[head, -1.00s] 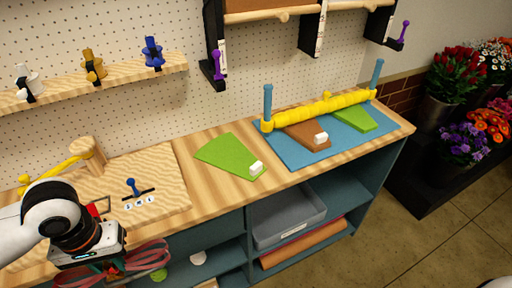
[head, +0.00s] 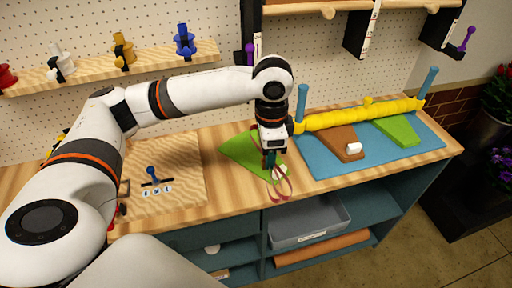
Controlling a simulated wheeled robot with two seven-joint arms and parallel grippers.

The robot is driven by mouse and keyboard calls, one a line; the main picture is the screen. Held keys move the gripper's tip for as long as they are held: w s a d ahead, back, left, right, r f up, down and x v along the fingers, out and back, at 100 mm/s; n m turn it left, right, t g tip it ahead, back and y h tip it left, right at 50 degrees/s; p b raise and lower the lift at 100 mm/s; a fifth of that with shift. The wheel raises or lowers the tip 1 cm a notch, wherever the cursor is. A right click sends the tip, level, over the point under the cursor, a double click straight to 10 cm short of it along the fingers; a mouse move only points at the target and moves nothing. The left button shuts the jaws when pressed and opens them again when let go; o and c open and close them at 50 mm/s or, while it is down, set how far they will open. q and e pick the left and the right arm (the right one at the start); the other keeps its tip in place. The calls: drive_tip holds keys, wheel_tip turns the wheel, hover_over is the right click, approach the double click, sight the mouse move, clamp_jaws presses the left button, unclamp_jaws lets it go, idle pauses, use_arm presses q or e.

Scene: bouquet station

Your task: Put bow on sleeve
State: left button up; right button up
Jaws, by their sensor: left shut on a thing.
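My left gripper (head: 271,158) is shut on a looped red-pink bow (head: 281,188), pointing down over the counter. The bow hangs at the near right end of a green sleeve (head: 238,149) that lies flat on the wooden counter. A small white block on that end is mostly hidden behind the gripper and bow. I cannot tell whether the bow touches the sleeve. A brown sleeve (head: 337,138) with a white block (head: 354,148) and another green sleeve (head: 402,131) lie on the blue mat. My right gripper is not in view.
A yellow roll (head: 355,117) spans two blue posts above the blue mat (head: 318,168). A wooden board (head: 185,155) with a small blue-knobbed fixture (head: 152,176) lies to the left. Below the counter stands a grey bin (head: 309,224). Coloured spools line the wall shelf.

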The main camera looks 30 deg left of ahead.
use_arm(q)
drive_tip(key=w+a+r+m+p, duration=0.1)
drive_tip(key=w+a+r+m, duration=0.35)
drive_tip(key=r+m, duration=0.4)
drive_tip(key=w+a+r+m+p, duration=0.1)
drive_tip(key=w+a+r+m, duration=0.35)
drive_tip(key=m, duration=0.75)
hover_over(253, 163)
wheel_tip(253, 163, down, 26)
drive_tip(key=shift+d+p, duration=0.1)
drive_tip(key=shift+p, duration=0.3)
drive_tip(key=shift+f, duration=0.45)
drive_tip(key=o, duration=1)
drive_tip(key=shift+f, duration=0.1)
drive_tip(key=shift+c, duration=0.2)
